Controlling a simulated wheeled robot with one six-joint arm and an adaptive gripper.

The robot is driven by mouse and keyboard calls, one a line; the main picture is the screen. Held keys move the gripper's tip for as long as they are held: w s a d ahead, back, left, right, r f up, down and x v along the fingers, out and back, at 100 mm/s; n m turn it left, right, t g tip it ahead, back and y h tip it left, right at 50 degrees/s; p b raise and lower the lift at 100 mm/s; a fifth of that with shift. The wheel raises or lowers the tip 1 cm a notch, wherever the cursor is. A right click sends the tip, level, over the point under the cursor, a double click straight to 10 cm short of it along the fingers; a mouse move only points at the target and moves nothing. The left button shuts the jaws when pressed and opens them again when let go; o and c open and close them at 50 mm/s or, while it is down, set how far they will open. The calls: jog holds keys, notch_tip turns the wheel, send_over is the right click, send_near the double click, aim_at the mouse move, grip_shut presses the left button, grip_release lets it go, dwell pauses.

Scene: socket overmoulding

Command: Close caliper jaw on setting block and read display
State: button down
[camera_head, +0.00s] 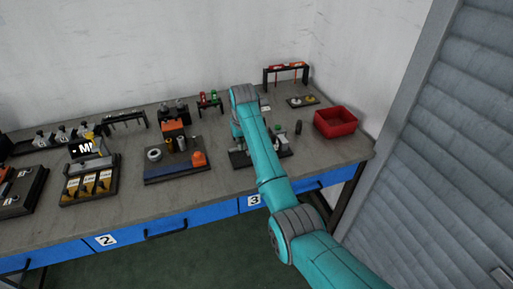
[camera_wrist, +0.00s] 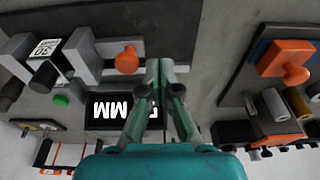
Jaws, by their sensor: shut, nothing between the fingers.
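In the wrist view, the caliper station has a dark base plate (camera_wrist: 130,20). A dark block with a white label (camera_wrist: 46,48), likely the setting block, stands at the left between a grey jaw on its left (camera_wrist: 16,48) and another on its right (camera_wrist: 82,52). An orange knob (camera_wrist: 127,60) lies further right in line with the jaws. A black display (camera_wrist: 103,108) shows upside-down "MM"; my fingers cover its right part, so the reading is hidden. My gripper (camera_wrist: 161,68) is shut and empty, just right of the orange knob, apparently apart from it. In the head view my arm hides it.
A neighbouring plate (camera_head: 180,174) holds an orange-handled piece (camera_head: 198,158) and cylinders. A red bin (camera_head: 335,122) stands at the bench's right end, with a red-topped rack (camera_head: 286,68) behind. Another fixture with a display (camera_head: 86,148) stands further left. The bench front is mostly clear.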

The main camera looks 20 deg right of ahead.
aim_at(242, 155)
jog(key=shift+f, duration=0.25)
jog(key=shift+f, duration=1.35)
jog(key=shift+d, duration=2.2)
dwell(1.1)
jog(key=shift+a+r, duration=0.1)
jog(key=shift+a, duration=0.55)
jog(key=shift+a+r, duration=0.1)
jog(key=shift+r, duration=3.8)
